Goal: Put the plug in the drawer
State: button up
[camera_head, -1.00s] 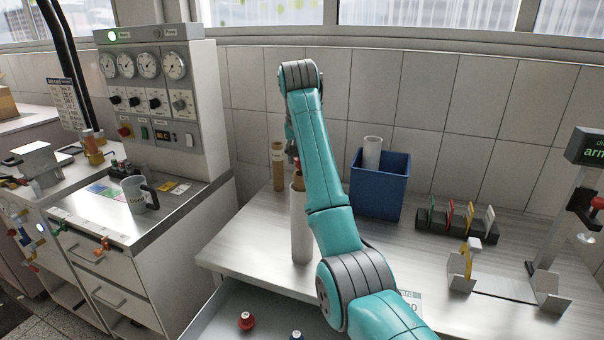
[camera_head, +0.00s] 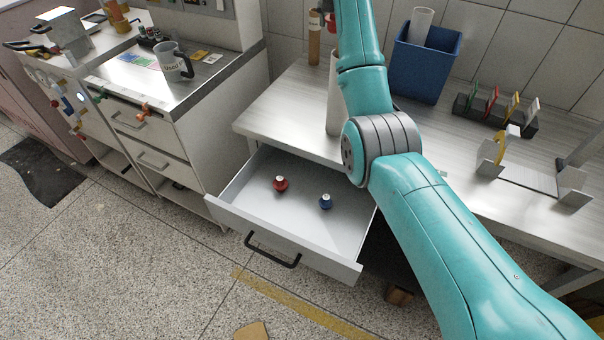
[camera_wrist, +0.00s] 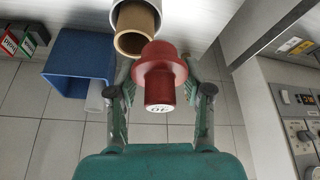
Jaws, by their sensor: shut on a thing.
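In the wrist view my gripper (camera_wrist: 161,78) is shut on a red plug (camera_wrist: 160,72), a flanged cap with a pale labelled end. In the head view a bit of red (camera_head: 332,20) shows beside my arm near the top edge; the gripper itself is mostly cut off or hidden there. The drawer (camera_head: 330,240) under the bench is pulled open. Inside it stand another red plug (camera_head: 280,184) and a blue plug (camera_head: 326,202), apart from each other. A white tube (camera_head: 333,105) stands on the bench beside my arm.
A blue bin (camera_head: 425,70) with a white roll (camera_head: 421,24) stands behind my arm. A brown roll (camera_head: 314,45) is at the wall. A dark rack (camera_head: 495,115) of coloured cards and a metal stand (camera_head: 535,180) are at right. The drawer has free floor around its plugs.

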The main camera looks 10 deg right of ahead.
aim_at(292, 216)
jog(key=k+j, duration=0.1)
jog(key=j, duration=0.85)
jog(key=k+j, duration=0.1)
jog(key=j, duration=1.75)
jog(key=k, duration=0.05)
